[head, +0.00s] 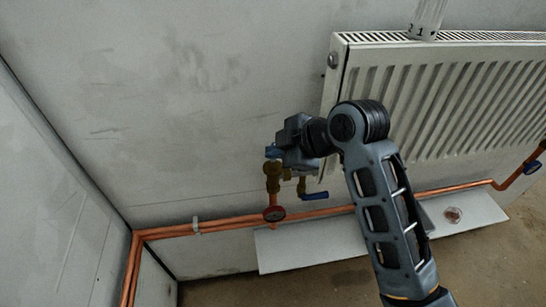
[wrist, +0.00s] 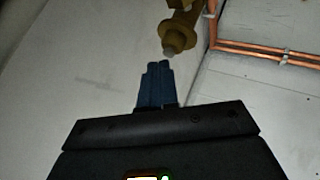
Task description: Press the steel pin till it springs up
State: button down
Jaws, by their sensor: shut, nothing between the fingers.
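The steel pin (wrist: 169,51) shows in the wrist view as a small grey stub at the near end of a brass valve body (wrist: 181,33). My gripper (wrist: 156,68) is shut and empty, its blue fingers side by side. In that picture the fingertips are just below and left of the pin, and a small gap shows between them. In the head view my gripper (head: 273,152) is at the brass valve (head: 273,177) beside the radiator's lower left corner. The pin is hidden there.
A white radiator (head: 440,95) hangs right of my arm. Copper pipes (head: 170,230) run low along the wall. A white board (head: 310,248) lies on the floor.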

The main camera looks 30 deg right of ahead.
jog(key=shift+r, duration=0.45)
notch_tip(320, 180, up, 5)
jog(key=p, duration=0.4)
jog(key=shift+p, duration=0.4)
dwell(0.6)
